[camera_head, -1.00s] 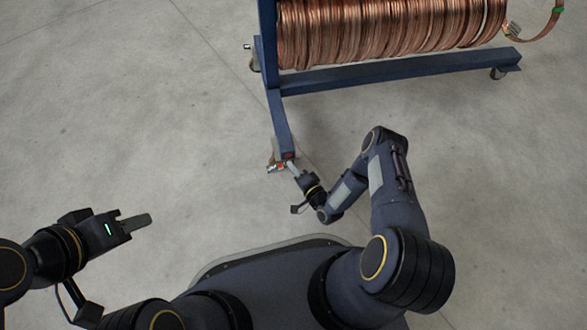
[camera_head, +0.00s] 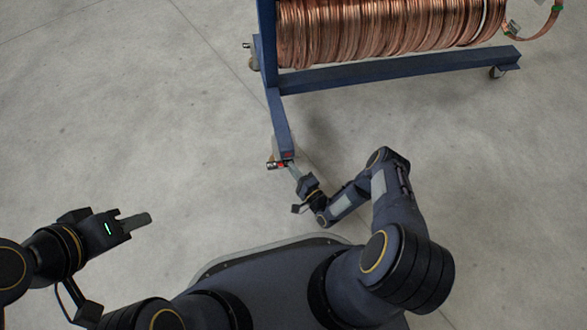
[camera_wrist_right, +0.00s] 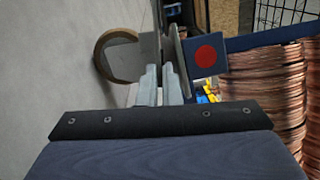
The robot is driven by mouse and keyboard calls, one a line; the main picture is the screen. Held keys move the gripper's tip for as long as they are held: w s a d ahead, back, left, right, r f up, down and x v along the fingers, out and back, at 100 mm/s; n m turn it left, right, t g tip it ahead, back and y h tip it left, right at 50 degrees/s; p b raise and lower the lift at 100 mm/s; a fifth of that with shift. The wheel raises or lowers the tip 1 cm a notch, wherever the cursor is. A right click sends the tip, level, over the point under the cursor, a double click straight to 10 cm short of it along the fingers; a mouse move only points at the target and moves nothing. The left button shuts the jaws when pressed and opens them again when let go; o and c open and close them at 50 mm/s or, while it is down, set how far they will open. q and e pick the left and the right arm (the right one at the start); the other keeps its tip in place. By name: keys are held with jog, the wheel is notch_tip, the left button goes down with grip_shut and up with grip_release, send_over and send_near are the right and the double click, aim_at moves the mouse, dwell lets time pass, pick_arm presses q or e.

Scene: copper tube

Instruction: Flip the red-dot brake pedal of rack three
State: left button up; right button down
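The blue copper-tube rack's near foot beam (camera_head: 281,125) ends in a red dot, which shows clearly in the right wrist view (camera_wrist_right: 206,56). Beside it in that view are an upright grey metal plate (camera_wrist_right: 179,55), apparently the brake pedal, and a tan-rimmed caster wheel (camera_wrist_right: 117,56). Contact is unclear. My left gripper (camera_head: 138,221) hangs apart over bare floor.
Copper coils (camera_head: 390,30) fill the rack above a long blue cross beam (camera_head: 400,71). Other casters (camera_head: 497,72) stand at its far corners. The concrete floor (camera_head: 140,120) to the left is clear. A wire mesh fence (camera_wrist_right: 283,15) shows behind.

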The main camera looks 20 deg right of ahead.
jog(key=shift+f+m, duration=0.2)
jog(key=shift+m, duration=0.3)
jog(key=shift+t, duration=0.3)
jog(key=c, duration=1.6)
grip_release()
jog(key=p+v, duration=0.1)
jog(key=v, duration=0.7)
jog(key=shift+p, duration=0.4)
jog(key=shift+a, duration=0.1)
